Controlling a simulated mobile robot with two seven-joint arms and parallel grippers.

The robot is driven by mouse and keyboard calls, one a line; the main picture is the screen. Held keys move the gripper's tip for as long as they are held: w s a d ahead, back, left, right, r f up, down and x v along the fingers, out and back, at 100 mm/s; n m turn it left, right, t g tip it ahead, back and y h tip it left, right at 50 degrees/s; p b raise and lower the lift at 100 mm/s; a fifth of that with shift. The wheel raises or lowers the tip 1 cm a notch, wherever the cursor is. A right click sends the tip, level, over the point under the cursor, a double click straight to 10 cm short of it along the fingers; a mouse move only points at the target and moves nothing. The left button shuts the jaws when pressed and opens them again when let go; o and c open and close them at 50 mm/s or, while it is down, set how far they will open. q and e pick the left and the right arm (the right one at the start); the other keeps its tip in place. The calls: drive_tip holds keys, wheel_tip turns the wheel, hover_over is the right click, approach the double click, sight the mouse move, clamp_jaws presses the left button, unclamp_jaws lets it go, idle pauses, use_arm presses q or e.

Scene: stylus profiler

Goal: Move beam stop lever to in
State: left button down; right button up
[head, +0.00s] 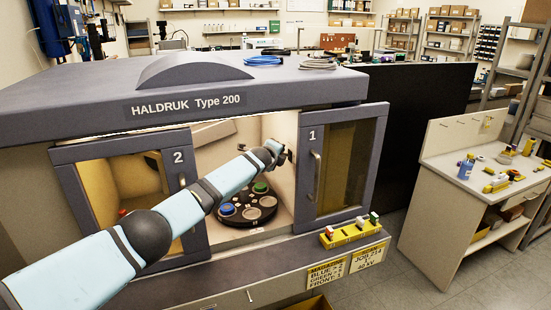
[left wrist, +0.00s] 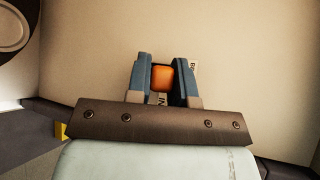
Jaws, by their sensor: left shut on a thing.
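An orange knob (left wrist: 162,78), which looks like the grip of the beam stop lever, sits between the fingers of my left gripper (left wrist: 162,60) in the left wrist view. The fingers are shut on it, against a pale wall with a partly covered label beside it. In the head view my left gripper (head: 281,154) is inside the HALDRUK Type 200 cabinet (head: 100,93), at the right inner wall near door 1. There the gripper hides the lever. Which position the lever is in cannot be told. My right gripper is not in view.
Door 1 (head: 366,165) and door 2 (head: 75,180) flank the opening. A dark carousel (head: 265,212) with blue and green rings lies below my forearm. A yellow rack (head: 345,240) with small pieces stands on the front ledge. A bench (head: 450,172) stands at right.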

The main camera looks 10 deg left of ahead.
use_arm(q)
drive_tip(key=shift+d, duration=0.1)
idle(0.5)
drive_tip(key=c, duration=1)
unclamp_jaws()
drive_tip(key=shift+s, duration=0.15)
drive_tip(key=v, duration=1.3)
drive_tip(key=shift+s+r, duration=0.2)
drive_tip(key=shift+r, duration=0.05)
